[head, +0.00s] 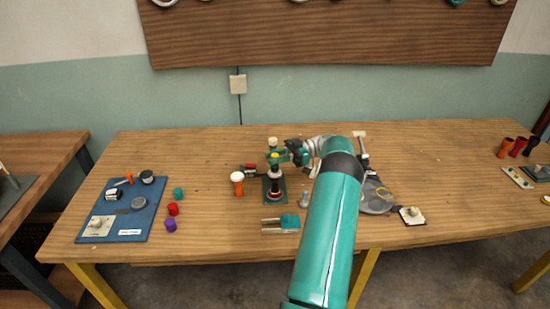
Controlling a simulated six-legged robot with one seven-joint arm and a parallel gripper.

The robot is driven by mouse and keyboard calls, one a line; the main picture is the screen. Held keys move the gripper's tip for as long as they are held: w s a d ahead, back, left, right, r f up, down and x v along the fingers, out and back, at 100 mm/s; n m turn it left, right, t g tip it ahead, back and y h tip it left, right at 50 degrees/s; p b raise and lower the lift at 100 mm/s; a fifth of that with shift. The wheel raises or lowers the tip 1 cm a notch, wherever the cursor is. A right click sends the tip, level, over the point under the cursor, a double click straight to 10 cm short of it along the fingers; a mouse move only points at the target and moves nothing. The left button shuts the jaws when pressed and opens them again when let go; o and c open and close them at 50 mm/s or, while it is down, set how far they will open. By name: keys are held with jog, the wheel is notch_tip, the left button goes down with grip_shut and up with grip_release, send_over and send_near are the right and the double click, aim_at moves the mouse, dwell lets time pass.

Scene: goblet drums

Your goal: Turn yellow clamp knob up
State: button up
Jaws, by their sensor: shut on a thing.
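The yellow clamp knob (273,155) shows as a small yellow spot near the top of a dark upright clamp stand (275,184) on a green base, left of centre in the head view. My gripper (280,157) reaches in from the right at knob height. Its jaws are shut on the yellow knob, though the fingertips are small and partly merge with the green and dark parts around them. Which way the knob is turned is too small to tell. A pale cap (272,142) shows just above the knob.
An orange and white goblet drum (237,181) stands close left of the stand. A green block with rods (280,224) lies in front. A blue mat (122,210) with parts and several coloured pieces lie left. A grey round device (377,198) stands right, beyond my arm.

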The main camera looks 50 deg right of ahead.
jog(key=shift+w+a+n+g, duration=0.1)
jog(key=shift+a+n+g, duration=0.05)
jog(key=shift+n+g, duration=0.2)
dwell(0.3)
jog(key=o, duration=1)
jog(key=shift+r, duration=0.1)
jog(key=shift+c, duration=0.2)
